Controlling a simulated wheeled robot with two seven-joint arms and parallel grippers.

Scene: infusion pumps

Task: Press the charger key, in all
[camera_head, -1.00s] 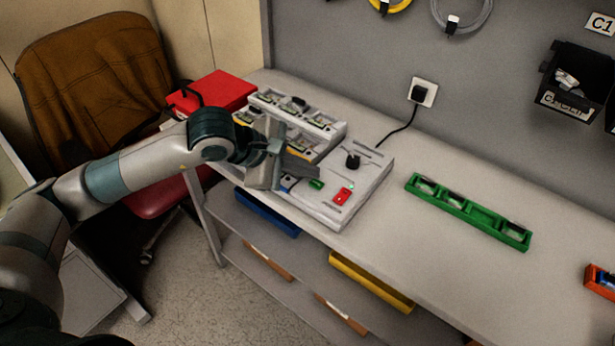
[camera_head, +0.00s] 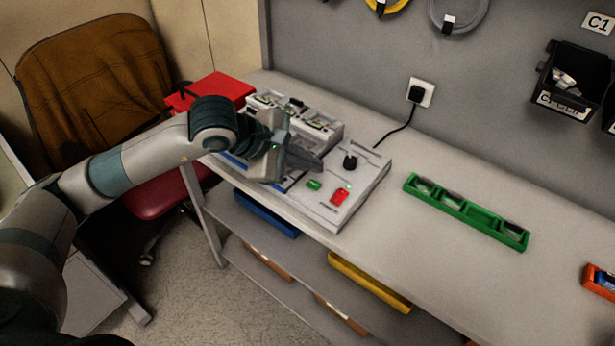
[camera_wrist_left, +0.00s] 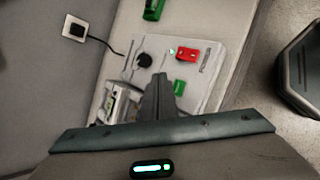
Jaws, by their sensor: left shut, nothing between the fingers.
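The charger (camera_head: 330,215) is a pale box on the bench with a black knob (camera_head: 350,162), a green key (camera_head: 314,185) and a red key (camera_head: 340,197). A small green light glows beside the red key. My left gripper (camera_head: 318,162) is shut and empty, its fingertips above the charger, between the knob and the green key. In the left wrist view the shut fingers (camera_wrist_left: 160,78) point at the panel, with the green key (camera_wrist_left: 179,88) just right of the tips, the red key (camera_wrist_left: 187,54) beyond, and the knob (camera_wrist_left: 144,60) to the left. My right gripper does not show.
Bays with modules (camera_head: 320,125) adjoin the charger on its far left side. A red box (camera_head: 222,88) stands behind my arm. A black cable runs to the wall socket (camera_head: 421,93). A green tray (camera_head: 470,209) lies right of the charger, with bare bench between.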

